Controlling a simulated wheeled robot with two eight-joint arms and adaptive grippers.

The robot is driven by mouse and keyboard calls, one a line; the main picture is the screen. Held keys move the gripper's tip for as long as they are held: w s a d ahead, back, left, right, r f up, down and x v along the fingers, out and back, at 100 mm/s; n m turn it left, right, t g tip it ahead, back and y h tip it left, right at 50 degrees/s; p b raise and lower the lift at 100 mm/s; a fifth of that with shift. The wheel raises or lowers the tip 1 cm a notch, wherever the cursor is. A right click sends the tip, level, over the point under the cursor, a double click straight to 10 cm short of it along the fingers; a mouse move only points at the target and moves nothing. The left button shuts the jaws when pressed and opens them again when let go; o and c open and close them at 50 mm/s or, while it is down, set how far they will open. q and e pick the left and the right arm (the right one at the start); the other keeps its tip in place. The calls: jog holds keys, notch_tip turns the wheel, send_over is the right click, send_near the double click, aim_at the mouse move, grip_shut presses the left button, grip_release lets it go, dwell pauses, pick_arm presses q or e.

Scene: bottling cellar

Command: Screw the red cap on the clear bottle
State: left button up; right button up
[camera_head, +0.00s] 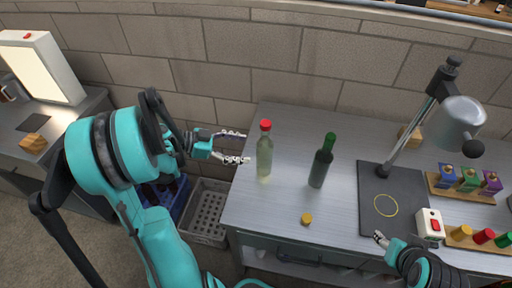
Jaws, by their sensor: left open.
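The clear bottle (264,158) stands upright near the left end of the metal table. A red cap (265,125) sits on top of its neck; I cannot tell how tightly it sits. My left gripper (246,147) is open, with its two fingers pointing right toward the bottle. The fingertips are just left of the bottle and appear apart from it. My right gripper (381,240) shows only in part at the table's front right, and its jaw opening is unclear.
A dark bottle with a green cap (321,164) stands to the right. A yellow cap (306,218) lies near the front edge. A dark mat (392,188), a lamp (458,122) and a wooden rack with coloured caps (459,242) occupy the right side. A grey crate (207,213) is left of the table.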

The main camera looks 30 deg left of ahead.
pick_arm(q)
jog(key=shift+v, duration=1.75)
